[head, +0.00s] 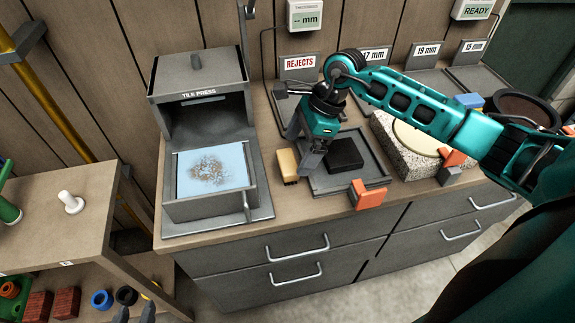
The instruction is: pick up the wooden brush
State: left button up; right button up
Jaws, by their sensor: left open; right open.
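The wooden brush (287,163) is a small tan block standing on the counter, left of the grey tray with the black block. My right gripper (300,155) reaches in from the right and is open, its fingers pointing down beside and partly over the brush's right side. I cannot tell whether a finger touches the brush. My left gripper (135,313) shows only as two dark fingertips at the bottom edge, open, far from the brush and in front of the lower shelf.
The tile press (205,110) with a speckled blue tile (212,170) stands left of the brush. The grey tray (322,182) holds a black block (345,155). An orange piece (368,194) sits at the tray's front corner. The REJECTS sign (299,63) stands behind.

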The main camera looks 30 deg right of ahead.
aim_at(291, 160)
jog(key=x, duration=0.5)
jog(key=shift+a, duration=0.25)
jog(key=shift+c, duration=0.3)
jog(key=shift+r, duration=0.1)
jog(key=c, duration=0.7)
